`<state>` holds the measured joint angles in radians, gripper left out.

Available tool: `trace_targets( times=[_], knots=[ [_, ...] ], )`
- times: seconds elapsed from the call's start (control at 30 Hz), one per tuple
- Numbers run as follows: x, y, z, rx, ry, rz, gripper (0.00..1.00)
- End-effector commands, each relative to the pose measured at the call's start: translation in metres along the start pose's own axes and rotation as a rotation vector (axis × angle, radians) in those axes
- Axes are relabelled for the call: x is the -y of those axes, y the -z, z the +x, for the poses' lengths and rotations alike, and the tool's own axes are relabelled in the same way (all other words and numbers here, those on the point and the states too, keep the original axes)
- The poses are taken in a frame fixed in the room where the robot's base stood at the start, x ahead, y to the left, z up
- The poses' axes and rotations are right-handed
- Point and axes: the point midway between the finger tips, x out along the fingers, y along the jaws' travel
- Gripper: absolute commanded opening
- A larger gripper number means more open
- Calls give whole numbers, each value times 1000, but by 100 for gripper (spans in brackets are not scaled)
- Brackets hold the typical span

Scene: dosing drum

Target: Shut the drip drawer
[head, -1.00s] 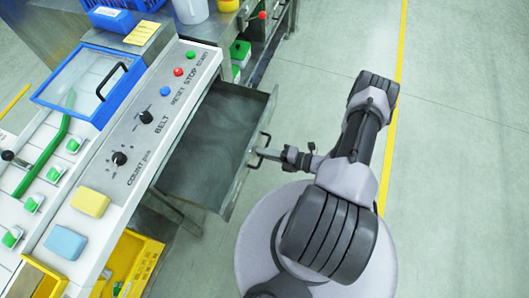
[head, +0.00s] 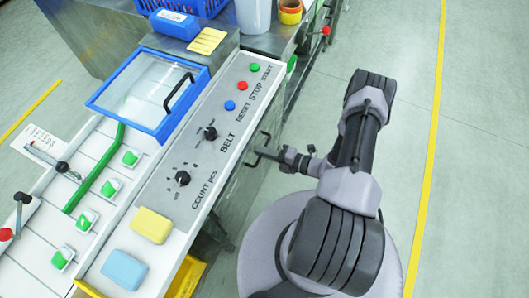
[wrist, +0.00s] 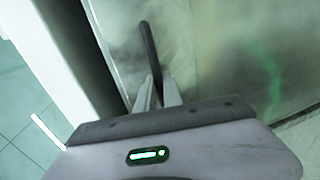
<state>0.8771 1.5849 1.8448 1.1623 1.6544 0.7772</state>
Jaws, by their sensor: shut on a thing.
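The drip drawer's metal front (wrist: 225,50) fills much of the wrist view. In the head view its dark handle (head: 263,148) stands out just right of the control panel. No open inside of the drawer shows now; whether its front is fully flush I cannot tell. My gripper (head: 277,156) is shut on the handle from the right. In the wrist view the dark handle bar (wrist: 149,45) runs up from between the fingertips of my gripper (wrist: 157,92).
The control panel (head: 215,130) with knobs and coloured buttons lies above the drawer. A yellow block (head: 152,225) and a blue block (head: 124,270) lie on the machine's near end. A yellow crate (head: 187,276) is below. The floor on the right is clear.

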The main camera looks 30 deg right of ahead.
Motion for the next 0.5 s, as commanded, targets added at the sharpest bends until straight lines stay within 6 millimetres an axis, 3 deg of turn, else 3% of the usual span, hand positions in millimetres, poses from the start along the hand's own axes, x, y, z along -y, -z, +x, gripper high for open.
trace_targets(
  times=[0.4, 0.43, 0.5],
  knots=[
    [-2, -2, 2, 2, -3, -1, 0],
    [-2, -2, 2, 2, -3, -1, 15],
    [-2, -1, 2, 1, -2, -1, 20]
  ],
)
